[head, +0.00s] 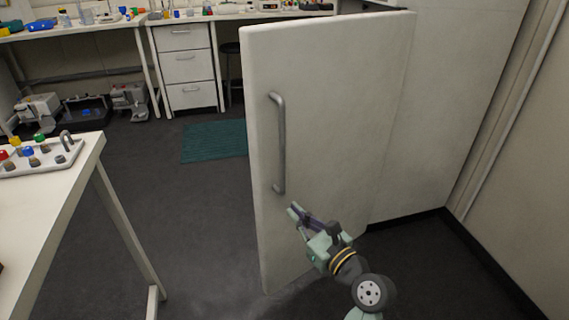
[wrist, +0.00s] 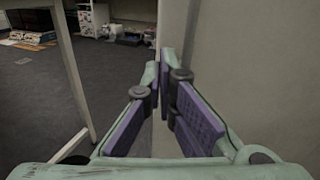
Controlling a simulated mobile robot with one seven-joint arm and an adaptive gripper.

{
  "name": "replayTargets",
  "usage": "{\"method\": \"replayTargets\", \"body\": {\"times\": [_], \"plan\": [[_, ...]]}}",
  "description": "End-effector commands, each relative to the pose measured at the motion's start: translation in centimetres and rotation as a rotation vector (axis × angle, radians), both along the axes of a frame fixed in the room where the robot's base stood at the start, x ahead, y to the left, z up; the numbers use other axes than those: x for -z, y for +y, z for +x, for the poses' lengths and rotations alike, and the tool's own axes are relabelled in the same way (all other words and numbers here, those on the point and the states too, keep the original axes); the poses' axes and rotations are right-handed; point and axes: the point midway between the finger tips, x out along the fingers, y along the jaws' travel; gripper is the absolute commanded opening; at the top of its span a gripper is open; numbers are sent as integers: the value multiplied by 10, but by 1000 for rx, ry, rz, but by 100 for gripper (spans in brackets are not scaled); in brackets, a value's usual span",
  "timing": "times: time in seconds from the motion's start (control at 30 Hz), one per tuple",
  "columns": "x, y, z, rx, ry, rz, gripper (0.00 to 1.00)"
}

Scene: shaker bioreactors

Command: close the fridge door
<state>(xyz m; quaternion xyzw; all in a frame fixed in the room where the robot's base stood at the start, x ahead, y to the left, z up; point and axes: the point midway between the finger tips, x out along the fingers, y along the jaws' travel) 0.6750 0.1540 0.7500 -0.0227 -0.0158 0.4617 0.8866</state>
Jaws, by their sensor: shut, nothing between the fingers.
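The fridge door (head: 340,130) is a large white panel standing open in the middle of the head view. It has a grey vertical bar handle (head: 279,145) near its left edge. My gripper (head: 294,211) is in front of the door's lower part, just below and right of the handle's lower end. Its fingers are shut and empty. In the wrist view my gripper (wrist: 160,75) points along the pale door panel (wrist: 240,60), which fills the right side. I cannot tell whether the fingers touch the door. The handle does not show in the wrist view.
A white table (head: 75,190) with a rack of coloured caps (head: 40,158) stands at the left. A bench with drawers (head: 187,68) is at the back. A green mat (head: 214,141) lies on the floor. A wall (head: 530,190) bounds the right. Floor between table and door is clear.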

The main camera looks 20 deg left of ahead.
Motion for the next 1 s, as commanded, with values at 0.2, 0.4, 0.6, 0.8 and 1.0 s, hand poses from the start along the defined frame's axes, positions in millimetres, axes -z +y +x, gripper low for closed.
{"method": "replayTargets", "body": {"times": [0.2,0.4,0.6,0.8,1.0], "plan": [[4,6,4,-10,56,29,0],[3,39,26,-12,54,27,0],[3,74,50,-11,53,27,0],[3,99,68,-9,52,26,0],[4,110,76,-6,51,26,0]]}}
